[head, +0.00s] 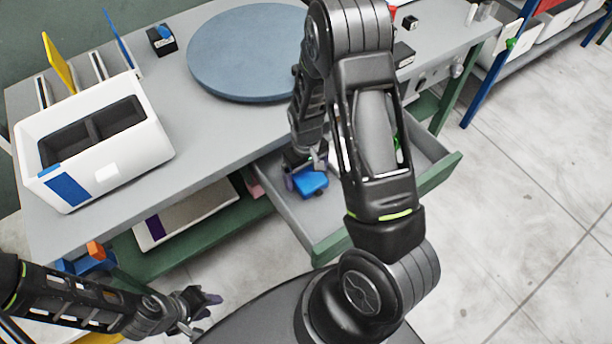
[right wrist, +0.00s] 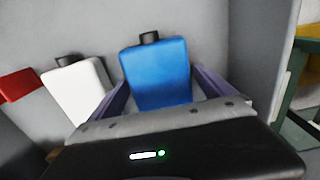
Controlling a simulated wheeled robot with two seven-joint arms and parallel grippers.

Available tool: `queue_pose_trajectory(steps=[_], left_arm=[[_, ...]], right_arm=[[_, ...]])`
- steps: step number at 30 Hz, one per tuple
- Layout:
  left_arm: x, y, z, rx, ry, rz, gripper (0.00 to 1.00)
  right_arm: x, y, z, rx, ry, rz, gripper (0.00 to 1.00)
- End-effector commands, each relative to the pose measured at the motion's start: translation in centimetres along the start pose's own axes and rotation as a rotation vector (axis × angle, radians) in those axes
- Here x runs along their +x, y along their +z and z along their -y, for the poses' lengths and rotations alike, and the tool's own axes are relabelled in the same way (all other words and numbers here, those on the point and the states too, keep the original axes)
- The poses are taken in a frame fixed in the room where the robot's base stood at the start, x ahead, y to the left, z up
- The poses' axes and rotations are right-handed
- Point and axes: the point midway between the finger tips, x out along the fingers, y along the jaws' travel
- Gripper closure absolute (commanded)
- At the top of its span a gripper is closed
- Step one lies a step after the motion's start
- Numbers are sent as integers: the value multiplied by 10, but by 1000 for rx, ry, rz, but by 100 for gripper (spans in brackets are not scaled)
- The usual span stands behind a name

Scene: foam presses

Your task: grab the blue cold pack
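The blue cold pack (head: 311,183) lies in the open drawer (head: 322,214) under the table. In the right wrist view the blue cold pack (right wrist: 158,72) has a black cap and sits between the two purple fingers of my right gripper (right wrist: 156,92). The fingers are spread to either side of the pack, with a gap visible at least on the left. In the head view my right gripper (head: 304,178) reaches down into the drawer beside the pack. My left gripper (head: 203,309) is away at the lower left, apart from everything; its fingers look spread and empty.
A white bottle-shaped pack (right wrist: 76,91) lies left of the blue one, with a red item (right wrist: 18,85) further left. The drawer walls are close around my right gripper. On the table (head: 190,125) stand a white bin (head: 150,150) and a round blue-grey disc (head: 245,60).

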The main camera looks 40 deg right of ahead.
Motion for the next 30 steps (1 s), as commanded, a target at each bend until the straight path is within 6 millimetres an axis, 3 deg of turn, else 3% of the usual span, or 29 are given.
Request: queue_pose_trajectory(steps=[25, 30], left_arm=[[0, 0, 0, 0, 0, 0, 67], [0, 0, 0, 0, 0, 0, 67]], right_arm=[[0, 0, 0, 0, 0, 0, 78], [0, 0, 0, 0, 0, -1, 79]])
